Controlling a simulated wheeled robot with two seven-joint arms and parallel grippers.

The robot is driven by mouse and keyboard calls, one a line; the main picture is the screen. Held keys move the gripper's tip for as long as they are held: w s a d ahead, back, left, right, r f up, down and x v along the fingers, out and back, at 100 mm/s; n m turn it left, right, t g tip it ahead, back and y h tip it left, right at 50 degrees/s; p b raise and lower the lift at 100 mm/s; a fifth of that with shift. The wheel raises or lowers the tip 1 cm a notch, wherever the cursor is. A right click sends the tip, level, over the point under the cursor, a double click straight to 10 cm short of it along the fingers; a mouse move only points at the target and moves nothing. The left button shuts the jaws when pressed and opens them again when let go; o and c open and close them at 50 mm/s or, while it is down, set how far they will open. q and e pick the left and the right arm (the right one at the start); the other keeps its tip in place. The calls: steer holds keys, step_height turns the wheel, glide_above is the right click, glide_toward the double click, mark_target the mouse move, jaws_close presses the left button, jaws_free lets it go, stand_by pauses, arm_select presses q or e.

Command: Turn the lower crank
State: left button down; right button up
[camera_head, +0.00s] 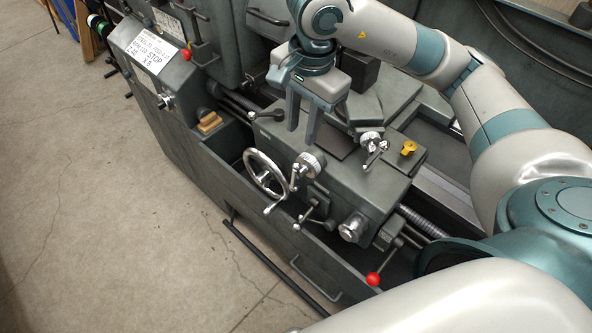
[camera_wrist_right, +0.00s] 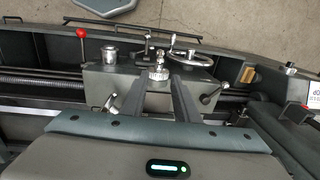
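The lower crank (camera_head: 297,176) is a short bright metal handle with a silver graduated dial (camera_head: 309,164) on the front of the grey lathe carriage. In the wrist view, the dial (camera_wrist_right: 157,72) shows in the gap between my fingers. My right gripper (camera_head: 303,130) points down above and behind the crank, over the carriage top. Its two fingers are apart with nothing between them, and they look clear of the crank. A similar upper crank (camera_head: 374,147) sits higher on the carriage, to the right. My left gripper is not in view.
A spoked handwheel (camera_head: 264,173) stands just left of the crank. A small lever (camera_head: 312,208) sits below it, and a silver knob (camera_head: 352,227) and red-ball lever (camera_head: 374,279) lie to the right. Bare floor (camera_head: 150,240) lies in front.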

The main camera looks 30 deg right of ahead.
steer(key=p, duration=0.5)
glide_above(296, 185)
step_height(296, 185, down, 17)
steer(key=shift+w+d, duration=0.1)
jaws_close()
